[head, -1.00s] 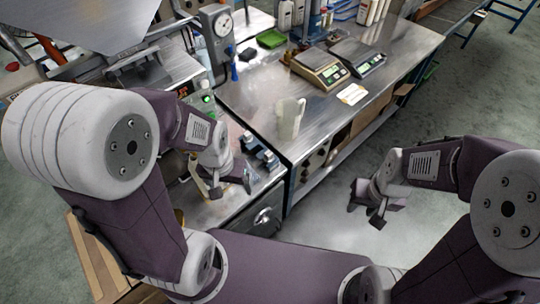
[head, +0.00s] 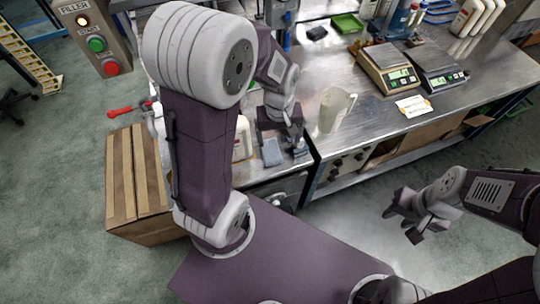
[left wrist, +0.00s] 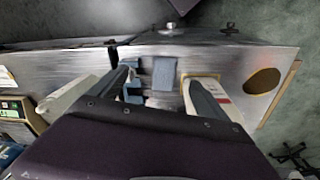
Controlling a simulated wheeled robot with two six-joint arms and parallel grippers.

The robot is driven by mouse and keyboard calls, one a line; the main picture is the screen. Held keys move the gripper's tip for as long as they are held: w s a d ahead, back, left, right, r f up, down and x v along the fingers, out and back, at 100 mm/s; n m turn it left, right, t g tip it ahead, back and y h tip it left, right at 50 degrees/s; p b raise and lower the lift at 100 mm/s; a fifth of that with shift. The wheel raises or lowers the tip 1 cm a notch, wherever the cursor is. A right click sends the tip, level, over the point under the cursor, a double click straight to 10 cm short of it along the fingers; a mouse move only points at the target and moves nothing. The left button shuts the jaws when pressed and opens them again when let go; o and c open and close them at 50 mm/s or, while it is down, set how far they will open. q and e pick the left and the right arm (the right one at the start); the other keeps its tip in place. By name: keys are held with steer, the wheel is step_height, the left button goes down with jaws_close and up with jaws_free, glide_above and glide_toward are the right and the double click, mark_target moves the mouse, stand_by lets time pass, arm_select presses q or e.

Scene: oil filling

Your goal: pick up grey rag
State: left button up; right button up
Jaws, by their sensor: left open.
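The grey rag (head: 271,152) lies flat as a small blue-grey rectangle on the metal worktop, left of the bench corner. It also shows in the left wrist view (left wrist: 163,74), between and beyond my finger ends. My left gripper (head: 284,128) is open and empty above the worktop, close to the rag and apparently not touching it. The arm hides part of the area around the rag in the head view. My right gripper (head: 407,224) hangs over the floor at the right, its fingers apart and empty.
A white bottle (head: 241,138) stands just left of the rag. A small blue fixture (left wrist: 131,92) sits on its other side. A clear jug (head: 334,110) stands on the bench, with two scales (head: 390,70) behind.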

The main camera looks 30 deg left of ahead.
arm_select(q)
steer(key=n+b, duration=0.1)
steer(key=b, duration=0.2)
glide_above(273, 159)
steer(key=d, duration=0.2)
step_height(273, 159, down, 7)
steer(key=f, duration=0.1)
steer(key=a+f+b, duration=0.1)
steer(key=f+g+b, duration=0.1)
steer(key=shift+w+a+f+n, duration=0.15)
steer(key=shift+a+f+n, duration=0.15)
steer(key=shift+n, duration=0.1)
steer(key=shift+a+r, duration=0.15)
steer(key=shift+f, duration=0.2)
steer(key=shift+d+f, duration=0.2)
steer(key=shift+f, duration=1.05)
steer(key=shift+a+f, duration=0.1)
steer(key=shift+f, duration=0.35)
steer(key=f, duration=0.4)
steer(key=shift+s+a+f+b, duration=0.1)
steer(key=shift+s+f+b, duration=0.2)
steer(key=shift+f, duration=0.1)
steer(key=shift+w+f, duration=0.15)
steer(key=shift+f, duration=0.05)
steer(key=shift+r, duration=0.1)
steer(key=c, duration=1.4)
arm_select(e)
step_height(273, 159, down, 8)
steer(key=shift+w+d+r, duration=0.15)
steer(key=shift+w+r, duration=0.05)
